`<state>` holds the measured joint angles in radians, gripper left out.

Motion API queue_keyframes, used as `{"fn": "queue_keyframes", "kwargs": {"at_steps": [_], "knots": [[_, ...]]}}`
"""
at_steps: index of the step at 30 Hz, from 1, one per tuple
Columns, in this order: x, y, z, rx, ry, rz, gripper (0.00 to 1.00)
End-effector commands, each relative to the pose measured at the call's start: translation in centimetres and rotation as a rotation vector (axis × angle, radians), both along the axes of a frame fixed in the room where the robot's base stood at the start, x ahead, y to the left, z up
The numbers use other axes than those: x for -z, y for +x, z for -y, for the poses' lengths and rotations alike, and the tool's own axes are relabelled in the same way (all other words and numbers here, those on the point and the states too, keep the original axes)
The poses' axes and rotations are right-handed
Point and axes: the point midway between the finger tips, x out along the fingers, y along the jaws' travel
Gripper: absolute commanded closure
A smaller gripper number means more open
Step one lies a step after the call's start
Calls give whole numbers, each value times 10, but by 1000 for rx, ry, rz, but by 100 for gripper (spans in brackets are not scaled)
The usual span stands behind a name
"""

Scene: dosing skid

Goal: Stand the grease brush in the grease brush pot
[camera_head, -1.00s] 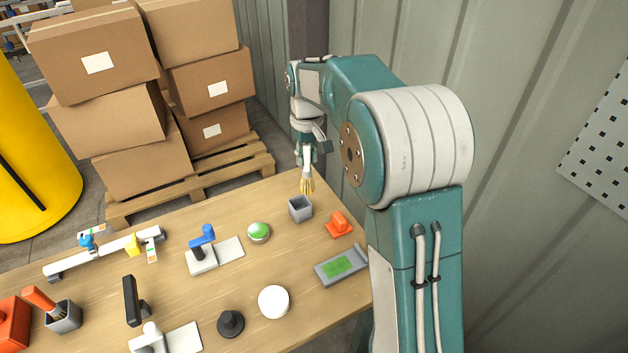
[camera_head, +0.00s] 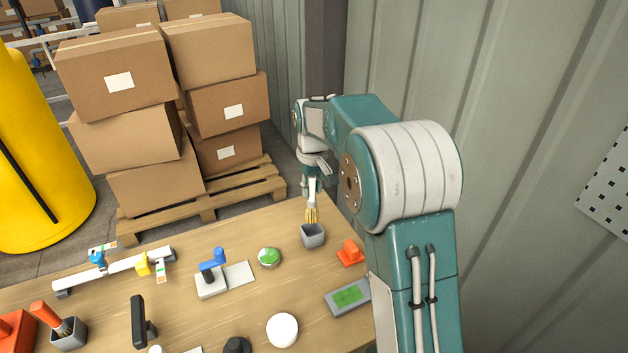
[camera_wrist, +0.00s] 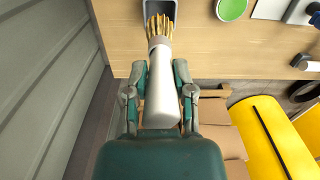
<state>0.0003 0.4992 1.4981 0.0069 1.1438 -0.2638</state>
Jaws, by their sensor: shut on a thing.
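The grease brush shows in the wrist view (camera_wrist: 163,85) with a pale handle and tan bristles. My gripper (camera_wrist: 160,88) is shut on its handle. In the head view my gripper (camera_head: 313,183) holds the brush (camera_head: 311,213) upright, bristles down, over the back right of the table. A square grey pot (camera_head: 313,238) stands under it, and the bristle tips appear at or just above its rim. In the wrist view the bristles overlap the grey pot (camera_wrist: 175,10). I cannot tell whether the tips are inside.
An orange block (camera_head: 350,254) stands right of the pot, and a green-topped round thing (camera_head: 269,256) stands left. Another grey pot (camera_head: 68,333) at the front left holds an orange-handled brush. A grey tray (camera_head: 335,304) lies in front. Corrugated wall is behind my arm.

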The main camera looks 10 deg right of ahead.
Motion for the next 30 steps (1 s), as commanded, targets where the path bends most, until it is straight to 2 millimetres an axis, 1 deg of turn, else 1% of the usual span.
{"fn": "queue_keyframes", "kwargs": {"at_steps": [6,12,30], "knots": [[17,0,2,1,2,-1,100],[26,0,3,1,3,0,100],[27,0,2,1,1,2,100]]}}
